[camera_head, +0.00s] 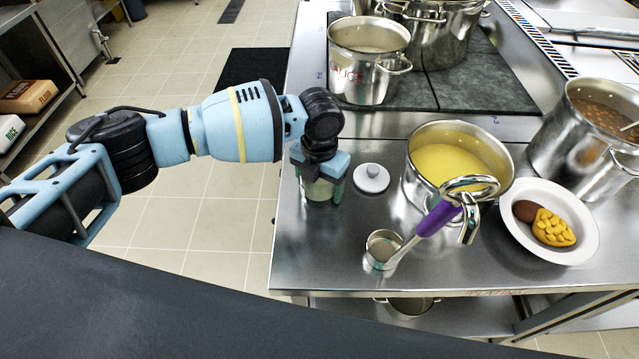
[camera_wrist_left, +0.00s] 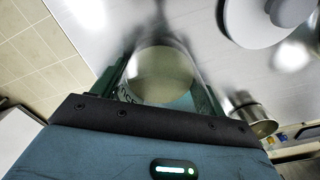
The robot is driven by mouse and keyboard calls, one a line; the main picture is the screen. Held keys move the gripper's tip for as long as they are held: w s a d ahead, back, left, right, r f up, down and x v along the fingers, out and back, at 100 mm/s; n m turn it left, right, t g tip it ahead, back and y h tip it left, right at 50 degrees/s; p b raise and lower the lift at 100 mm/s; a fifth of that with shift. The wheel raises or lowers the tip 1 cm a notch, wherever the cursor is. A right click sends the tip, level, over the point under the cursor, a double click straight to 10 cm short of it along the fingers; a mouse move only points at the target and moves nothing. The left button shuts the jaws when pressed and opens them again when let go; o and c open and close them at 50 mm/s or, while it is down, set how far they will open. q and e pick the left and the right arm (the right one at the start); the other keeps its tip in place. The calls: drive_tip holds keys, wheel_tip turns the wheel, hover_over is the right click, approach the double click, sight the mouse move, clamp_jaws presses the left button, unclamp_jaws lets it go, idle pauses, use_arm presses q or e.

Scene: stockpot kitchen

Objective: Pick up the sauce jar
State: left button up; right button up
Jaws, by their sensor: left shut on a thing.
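The sauce jar (camera_head: 319,189) is a small pale, clear-sided jar near the left edge of the steel counter. My left gripper (camera_head: 320,180) comes down over it from above, with its fingers shut on the jar's two sides. In the left wrist view the jar (camera_wrist_left: 162,72) sits between the two dark green fingers, with part of a dark label showing near the left finger. The jar seems to be at counter height; I cannot tell whether it touches the surface. A white round lid with a knob (camera_head: 371,179) lies just right of the jar. My right gripper is not seen.
A pot of yellow soup (camera_head: 409,186) stands to the right, with a purple-handled ladle (camera_head: 437,219) in front. A white plate of food (camera_head: 506,214) and a bean pot (camera_head: 570,140) are farther right. A steel pot (camera_head: 369,85) stands behind. The front left counter is clear.

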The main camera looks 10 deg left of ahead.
use_arm(q)
drive_tip(key=shift+c, duration=1)
drive_tip(key=shift+r, duration=0.15)
wheel_tip(320, 180, up, 10)
